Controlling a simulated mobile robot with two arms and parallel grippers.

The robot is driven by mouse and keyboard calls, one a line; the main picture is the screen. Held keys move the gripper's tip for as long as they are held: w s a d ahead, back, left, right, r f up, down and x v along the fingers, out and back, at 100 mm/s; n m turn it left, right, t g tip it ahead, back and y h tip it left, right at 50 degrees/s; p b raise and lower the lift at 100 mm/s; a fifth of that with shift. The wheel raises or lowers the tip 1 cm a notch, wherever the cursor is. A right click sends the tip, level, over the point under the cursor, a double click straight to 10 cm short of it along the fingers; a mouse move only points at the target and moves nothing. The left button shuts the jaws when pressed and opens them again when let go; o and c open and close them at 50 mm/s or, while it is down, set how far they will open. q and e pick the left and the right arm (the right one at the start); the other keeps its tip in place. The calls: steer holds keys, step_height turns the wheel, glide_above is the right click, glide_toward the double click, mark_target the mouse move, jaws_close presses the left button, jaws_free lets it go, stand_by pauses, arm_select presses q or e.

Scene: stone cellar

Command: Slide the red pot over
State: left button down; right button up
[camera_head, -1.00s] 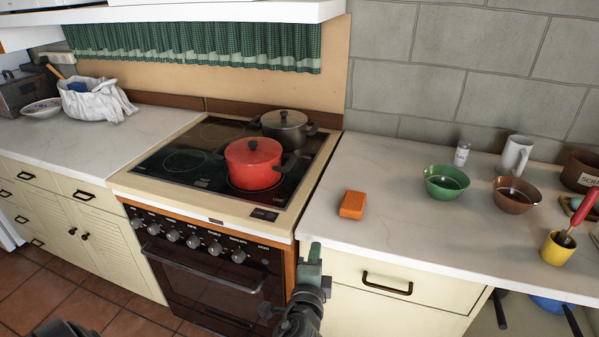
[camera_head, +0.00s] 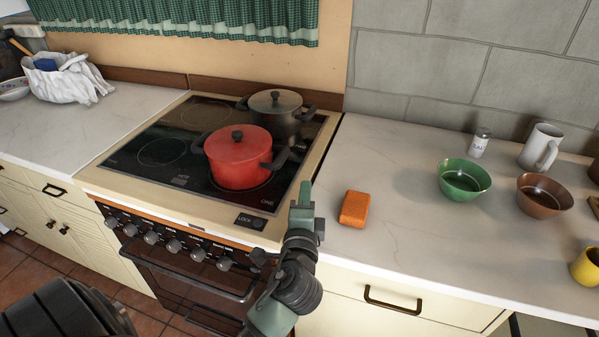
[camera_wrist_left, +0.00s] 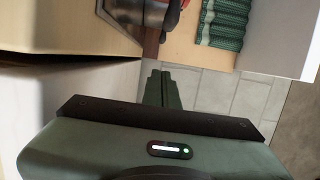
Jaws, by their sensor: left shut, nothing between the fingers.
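The red pot (camera_head: 238,160) stands upright with its lid on, on the front right part of the black stovetop (camera_head: 135,152). Its dark handles point left and right. My left gripper (camera_head: 304,192) is shut and empty, with its green fingers pointing up in the head view, at the stove's right front edge. It is to the right of the pot and clear of it. The shut fingers also show in the left wrist view (camera_wrist_left: 161,88). A small patch of red shows at that view's top edge. My right gripper is not in view.
A dark lidded pot (camera_head: 276,105) stands just behind the red pot. An orange block (camera_head: 354,209) lies on the right counter beside my gripper. A green bowl (camera_head: 464,180) and a brown bowl (camera_head: 543,196) stand farther right. The stovetop left of the red pot is clear.

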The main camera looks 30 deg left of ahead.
mark_target(196, 144)
arm_select(q)
steer(key=w+a+p, duration=0.2)
steer(key=w+a, duration=0.4)
steer(key=a, duration=0.1)
steer(key=shift+w+r+p, duration=0.15)
steer(key=shift+w+p, duration=0.25)
steer(key=shift+s+a, duration=0.1)
steer(key=shift+a, duration=0.4)
steer(key=shift+s+a, duration=0.1)
steer(key=shift+a, duration=0.25)
steer(key=s+a, duration=0.2)
steer(key=a, duration=0.7)
steer(key=s+a, duration=0.2)
steer(key=a, duration=0.7)
steer(key=s+a, duration=0.2)
steer(key=a, duration=0.7)
steer(key=shift+s+p, duration=0.25)
steer(key=shift+p, duration=0.1)
steer(key=shift+w+d, duration=0.1)
